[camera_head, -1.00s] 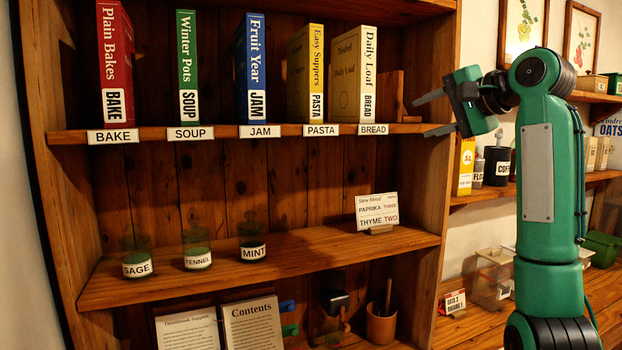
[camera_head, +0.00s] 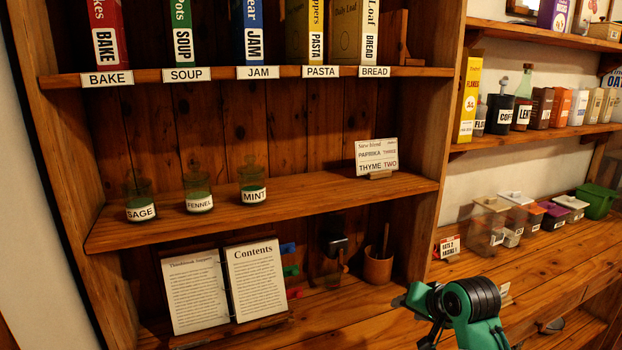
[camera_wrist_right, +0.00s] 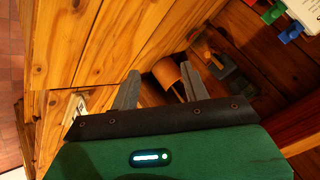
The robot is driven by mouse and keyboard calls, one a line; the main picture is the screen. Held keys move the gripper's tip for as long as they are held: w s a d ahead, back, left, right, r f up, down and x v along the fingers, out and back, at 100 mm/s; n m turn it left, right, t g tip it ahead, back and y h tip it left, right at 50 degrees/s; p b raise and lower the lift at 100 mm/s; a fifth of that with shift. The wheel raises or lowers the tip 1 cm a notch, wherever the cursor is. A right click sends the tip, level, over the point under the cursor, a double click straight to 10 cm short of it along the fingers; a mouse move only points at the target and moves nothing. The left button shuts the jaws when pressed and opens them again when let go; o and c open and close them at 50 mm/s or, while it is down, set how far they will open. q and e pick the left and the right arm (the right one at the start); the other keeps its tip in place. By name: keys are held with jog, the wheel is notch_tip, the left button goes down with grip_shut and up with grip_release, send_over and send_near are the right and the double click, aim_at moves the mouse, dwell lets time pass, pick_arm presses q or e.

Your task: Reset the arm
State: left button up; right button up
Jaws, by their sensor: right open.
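My right arm shows at the bottom of the head view, with the green and black wrist of my right gripper (camera_head: 425,305) above the wooden counter, in front of the shelving. In the right wrist view my right gripper (camera_wrist_right: 161,82) has its two grey fingers spread apart with nothing held. The terracotta pot (camera_wrist_right: 167,72) shows beyond the gap between them. My left gripper is not in view.
The pot (camera_head: 378,266) stands on the bottom level beside a recipe stand (camera_head: 257,280). Glass jars labelled sage (camera_head: 140,208), fennel and mint sit on the middle shelf (camera_head: 300,197). Lidded boxes (camera_head: 487,227) stand on the counter (camera_head: 560,262) at the right. The counter front is mostly clear.

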jog(key=s+f+n+g+h, duration=0.2)
jog(key=s+f+n, duration=0.1)
jog(key=s+f, duration=1.4)
jog(key=s+d+f+n+g, duration=0.1)
jog(key=s+f+n, duration=0.1)
jog(key=s, duration=0.8)
jog(key=s+f+n+g, duration=0.1)
jog(key=s+f+g, duration=0.1)
jog(key=s, duration=0.7)
notch_tip(320, 180, down, 32)
jog(key=s+g, duration=0.1)
jog(key=s, duration=0.1)
jog(key=s+d+f, duration=0.1)
jog(key=s+f, duration=0.8)
jog(key=s+d+f+g+h, duration=0.1)
jog(key=s+d+f, duration=0.1)
jog(key=s+f, duration=0.7)
jog(key=shift+s+d+f+n, duration=0.15)
jog(key=shift+s+d+n, duration=0.15)
jog(key=shift+s, duration=0.1)
jog(key=shift+a, duration=0.1)
